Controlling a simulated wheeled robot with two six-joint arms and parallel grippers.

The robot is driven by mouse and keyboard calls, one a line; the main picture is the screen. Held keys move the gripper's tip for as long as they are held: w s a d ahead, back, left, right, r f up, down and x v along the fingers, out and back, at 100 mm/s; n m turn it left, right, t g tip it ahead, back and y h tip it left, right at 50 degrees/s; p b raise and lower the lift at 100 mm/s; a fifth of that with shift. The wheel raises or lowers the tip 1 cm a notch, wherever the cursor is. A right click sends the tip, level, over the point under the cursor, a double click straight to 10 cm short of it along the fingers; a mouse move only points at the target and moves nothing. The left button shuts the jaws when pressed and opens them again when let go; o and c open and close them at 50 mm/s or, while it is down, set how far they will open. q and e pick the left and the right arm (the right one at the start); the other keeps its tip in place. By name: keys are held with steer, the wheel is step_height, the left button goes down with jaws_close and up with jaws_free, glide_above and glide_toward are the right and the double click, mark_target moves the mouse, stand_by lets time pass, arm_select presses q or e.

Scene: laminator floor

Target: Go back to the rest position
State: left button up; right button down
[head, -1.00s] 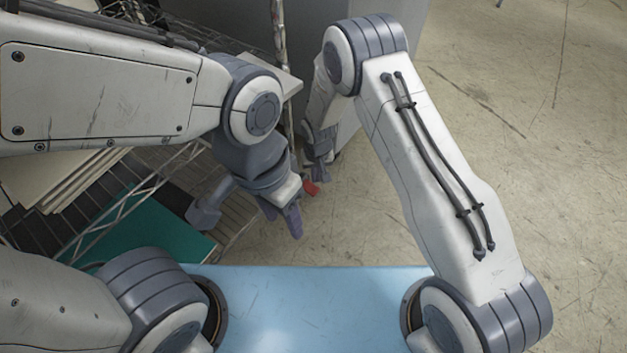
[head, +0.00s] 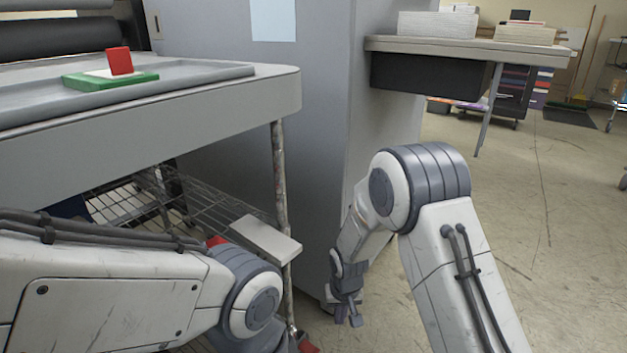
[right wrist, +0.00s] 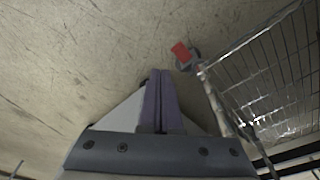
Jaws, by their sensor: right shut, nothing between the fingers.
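My right gripper (head: 350,308) hangs low in the head view, in front of the grey cabinet and right of the table's leg. In the right wrist view its two purple fingers (right wrist: 157,105) are together with nothing between them, pointing at the bare floor. My left arm crosses the lower left of the head view. Its gripper is out of the frame, below the lower edge.
A grey table (head: 200,108) at left bears a green block (head: 110,81) with a red piece (head: 120,61) on it. A wire shelf (head: 215,203) is underneath. A tall grey cabinet (head: 325,120) stands behind. Open floor (head: 520,220) lies at right.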

steer(key=s+d+r+m+t, duration=0.1)
steer(key=s+d+r, duration=1.1)
steer(key=s+r, duration=0.2)
steer(key=s+a+r+n+g+p, duration=0.3)
steer(key=s+a+r+n+p, duration=0.55)
steer(key=s+a+r, duration=0.65)
step_height(320, 180, up, 38)
steer(key=w+d+m+p, duration=0.1)
steer(key=p, duration=3.6)
steer(key=shift+f+y+p, duration=0.15)
steer(key=shift+y+p, duration=0.25)
steer(key=shift+d+m, duration=0.1)
steer(key=shift+m, duration=0.15)
